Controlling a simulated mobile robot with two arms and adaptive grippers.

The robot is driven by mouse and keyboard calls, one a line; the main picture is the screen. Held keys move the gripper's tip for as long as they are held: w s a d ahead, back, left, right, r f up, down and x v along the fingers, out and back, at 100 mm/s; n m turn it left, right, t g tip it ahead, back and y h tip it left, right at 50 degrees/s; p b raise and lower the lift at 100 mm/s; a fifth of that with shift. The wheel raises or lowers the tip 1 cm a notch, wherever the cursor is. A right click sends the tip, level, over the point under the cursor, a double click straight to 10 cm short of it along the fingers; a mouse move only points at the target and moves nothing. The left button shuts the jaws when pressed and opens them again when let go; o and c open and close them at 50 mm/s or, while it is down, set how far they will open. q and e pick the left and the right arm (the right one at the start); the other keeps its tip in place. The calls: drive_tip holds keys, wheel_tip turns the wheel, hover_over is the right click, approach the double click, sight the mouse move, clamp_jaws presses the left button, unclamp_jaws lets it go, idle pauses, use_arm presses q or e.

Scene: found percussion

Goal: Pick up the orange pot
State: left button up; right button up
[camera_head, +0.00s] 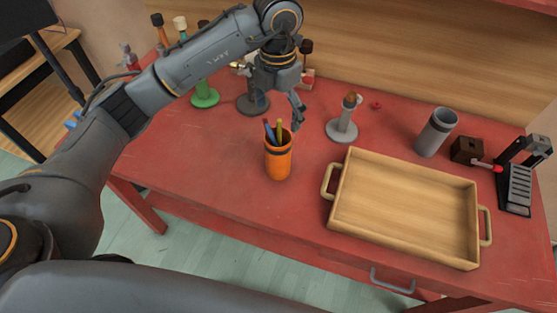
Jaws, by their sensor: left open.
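The orange pot (278,162) stands upright on the red table, left of the wooden tray. Several pens or sticks, blue and yellow among them, poke out of its top. My left arm reaches in from the left and bends down behind the pot. My left gripper (297,112) is open, just above and behind the pot's rim, close to the sticks. Whether it touches them I cannot tell. My right gripper is not in view.
A wooden tray (405,207) with handles lies empty right of the pot. A grey stand (342,131), a grey cup (435,133), a brown box (467,149) and a black device (522,180) stand behind and right. A green-based stand (205,97) is at back left. The table's front left is clear.

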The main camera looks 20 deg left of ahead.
sight(278, 145)
use_arm(q)
wheel_tip(278, 145, down, 10)
drive_tip(key=shift+r+p, duration=0.15)
drive_tip(key=shift+p, duration=0.85)
drive_tip(key=c, duration=1.8)
drive_tip(key=shift+r, duration=0.15)
